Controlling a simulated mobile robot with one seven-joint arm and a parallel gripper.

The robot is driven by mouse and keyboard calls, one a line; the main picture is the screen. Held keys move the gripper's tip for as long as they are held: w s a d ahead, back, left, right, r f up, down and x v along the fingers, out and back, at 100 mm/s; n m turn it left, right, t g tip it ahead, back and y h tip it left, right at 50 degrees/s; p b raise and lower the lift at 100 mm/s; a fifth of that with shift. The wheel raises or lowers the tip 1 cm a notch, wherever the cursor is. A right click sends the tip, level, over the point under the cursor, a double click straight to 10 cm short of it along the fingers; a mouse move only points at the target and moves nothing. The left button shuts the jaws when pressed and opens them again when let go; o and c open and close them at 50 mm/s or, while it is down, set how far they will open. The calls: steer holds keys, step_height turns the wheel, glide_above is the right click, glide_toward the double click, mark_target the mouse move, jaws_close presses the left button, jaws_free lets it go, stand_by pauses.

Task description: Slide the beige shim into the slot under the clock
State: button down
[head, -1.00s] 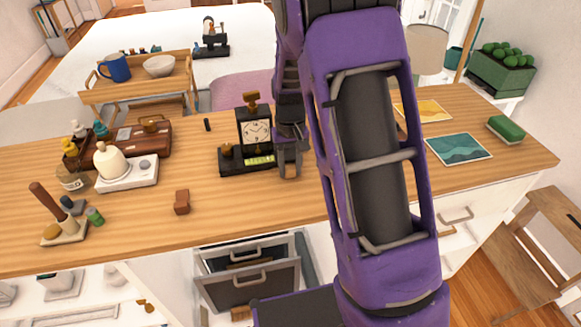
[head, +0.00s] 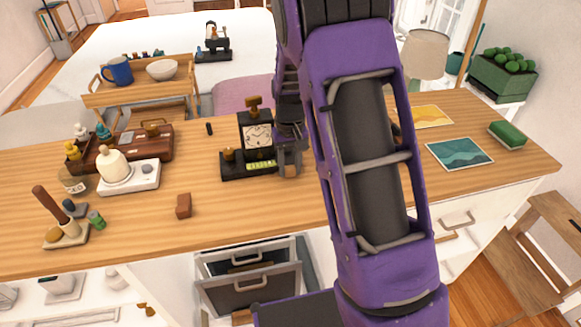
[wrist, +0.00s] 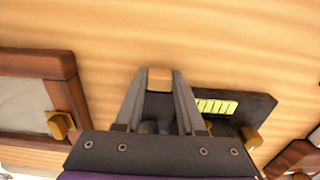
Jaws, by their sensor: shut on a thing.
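The black clock (head: 257,136) stands upright on a dark base (head: 240,174) with a yellow-green strip along its front. The base also shows just right of the fingers in the wrist view (wrist: 258,102). My gripper (wrist: 159,80) is shut on the beige shim (wrist: 159,73), whose end shows between the fingertips. In the head view my gripper (head: 290,163) is low over the counter beside the right end of the base. The slot opening cannot be made out, and I cannot tell whether the shim touches the base.
The wooden counter (head: 330,200) is clear in front of the clock. A reddish-brown block (head: 183,206) lies front left. A white scale-like device (head: 128,178) and a brown case (head: 150,142) are farther left. Picture cards (head: 460,152) and a green sponge (head: 507,134) lie right.

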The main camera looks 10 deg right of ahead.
steer(key=shift+w, duration=0.3)
steer(key=shift+c, duration=2.2)
jaws_free()
